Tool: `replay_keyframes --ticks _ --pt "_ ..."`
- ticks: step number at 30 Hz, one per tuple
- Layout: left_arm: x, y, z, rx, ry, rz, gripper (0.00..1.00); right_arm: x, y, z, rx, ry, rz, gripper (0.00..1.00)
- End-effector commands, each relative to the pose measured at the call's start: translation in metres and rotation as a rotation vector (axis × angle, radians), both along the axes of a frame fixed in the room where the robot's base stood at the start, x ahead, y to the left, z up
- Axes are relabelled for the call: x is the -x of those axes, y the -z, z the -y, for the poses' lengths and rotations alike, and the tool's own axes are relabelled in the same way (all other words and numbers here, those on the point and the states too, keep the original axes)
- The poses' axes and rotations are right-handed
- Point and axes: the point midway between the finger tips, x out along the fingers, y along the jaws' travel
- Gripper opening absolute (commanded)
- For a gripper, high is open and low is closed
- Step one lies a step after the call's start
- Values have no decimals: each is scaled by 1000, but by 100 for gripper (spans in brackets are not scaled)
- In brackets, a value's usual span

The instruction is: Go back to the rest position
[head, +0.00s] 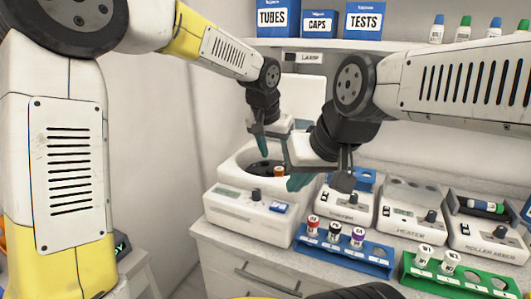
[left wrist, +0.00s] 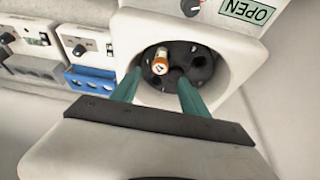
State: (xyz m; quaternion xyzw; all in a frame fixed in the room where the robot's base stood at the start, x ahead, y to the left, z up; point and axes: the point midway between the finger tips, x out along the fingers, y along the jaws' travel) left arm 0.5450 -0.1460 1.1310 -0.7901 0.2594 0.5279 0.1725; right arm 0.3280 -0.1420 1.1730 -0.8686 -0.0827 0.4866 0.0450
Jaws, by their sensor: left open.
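My left gripper (head: 277,168) hangs over the round well of the white centrifuge (head: 245,212), its teal fingers spread apart. In the left wrist view my left gripper (left wrist: 161,78) is open, with nothing between its fingertips. An orange-ringed tube (head: 279,171) stands in the dark rotor; the left wrist view shows this tube (left wrist: 160,63) just beyond the fingertips, apart from them.
A blue rack (head: 376,267) with several capped tubes and a green rack (head: 408,270) stand at the counter's front. The heater (head: 402,208) and roller mixer (head: 488,237) stand behind them. A shelf (head: 395,46) with boxes and bottles runs above the arms.

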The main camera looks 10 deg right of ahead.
Motion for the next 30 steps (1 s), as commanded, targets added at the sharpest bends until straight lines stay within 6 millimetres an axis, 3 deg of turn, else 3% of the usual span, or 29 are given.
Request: replay_keyframes --ticks 4,8,15,21,25,30 --pt "4 -9 -18 -1 -24 9 53 0 0 0 0 0 0 0" --pt "19 -31 -68 0 -90 31 53 0 0 0 0 0 0 0" --pt "82 -61 -182 36 -272 63 53 0 0 0 0 0 0 0" --pt "150 -61 -250 105 -419 81 53 0 0 0 0 0 0 0" --pt "187 -53 -274 158 -489 89 53 0 0 0 0 0 0 0" --pt "213 -44 -286 200 -536 96 53 0 0 0 0 0 0 0"
